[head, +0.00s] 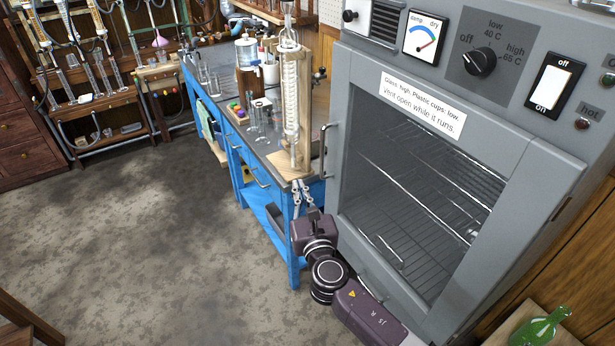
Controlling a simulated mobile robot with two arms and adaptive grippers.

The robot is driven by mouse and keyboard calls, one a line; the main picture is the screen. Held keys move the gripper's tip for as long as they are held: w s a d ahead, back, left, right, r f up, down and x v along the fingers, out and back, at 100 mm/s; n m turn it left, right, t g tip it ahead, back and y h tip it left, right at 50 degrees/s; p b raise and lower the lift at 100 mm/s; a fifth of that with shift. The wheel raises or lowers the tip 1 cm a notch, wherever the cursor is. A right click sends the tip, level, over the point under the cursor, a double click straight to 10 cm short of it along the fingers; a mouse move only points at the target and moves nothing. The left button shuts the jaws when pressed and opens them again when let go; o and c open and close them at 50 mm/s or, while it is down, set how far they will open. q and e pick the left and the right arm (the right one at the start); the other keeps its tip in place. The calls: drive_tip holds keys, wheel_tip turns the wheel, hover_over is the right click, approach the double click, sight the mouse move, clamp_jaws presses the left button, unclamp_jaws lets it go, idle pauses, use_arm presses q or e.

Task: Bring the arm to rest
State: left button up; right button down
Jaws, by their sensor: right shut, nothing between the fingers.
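My right arm rises from the bottom of the head view, in front of the grey drying cabinet (350,120). Its gripper (301,186) points upward with its fingers close together, shut and empty. It shows just below the wooden base of the reflux rig (291,100), at the near end of the blue bench (282,205). The rig is a tall glass coil column upright on a wooden stand. I cannot tell how far the fingertips are from the base. My left gripper is out of view.
The cabinet's glass door (415,200) is closed, with a vertical handle (325,150) close to my right gripper. Glassware and a colored-cap rack (237,112) stand on the bench. A green bottle (541,327) lies at the lower right. The floor (160,240) at left is clear.

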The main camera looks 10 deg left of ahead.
drive_tip(key=s+d+f+m+g+h, duration=0.25)
drive_tip(key=d+f+m, duration=0.25)
drive_tip(key=f, duration=0.6)
drive_tip(key=s+d+f+m+g+h, duration=0.1)
drive_tip(key=s+d+f+m+g, duration=0.25)
drive_tip(key=f, duration=0.75)
drive_tip(key=s+d+f+m+g+h, duration=0.1)
drive_tip(key=s+d+f+m, duration=0.45)
drive_tip(key=f, duration=0.45)
drive_tip(key=s+d+f+m+g+h, duration=0.1)
drive_tip(key=s+d+f+m+g, duration=0.1)
drive_tip(key=s+d+f+m, duration=0.55)
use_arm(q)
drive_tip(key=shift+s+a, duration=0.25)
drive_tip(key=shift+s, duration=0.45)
use_arm(e)
drive_tip(key=s+d+f+m+g, duration=0.2)
drive_tip(key=s+d+f+m, duration=0.2)
drive_tip(key=s, duration=0.9)
drive_tip(key=s+d+f+m+g+h, duration=0.1)
drive_tip(key=s+d+f+m, duration=0.3)
drive_tip(key=s, duration=0.9)
drive_tip(key=s+d+f+m+g, duration=0.3)
drive_tip(key=s+d+f+m, duration=0.2)
drive_tip(key=s, duration=0.8)
wheel_tip(320, 180, down, 5)
drive_tip(key=m, duration=0.3)
drive_tip(key=shift+g, duration=0.3)
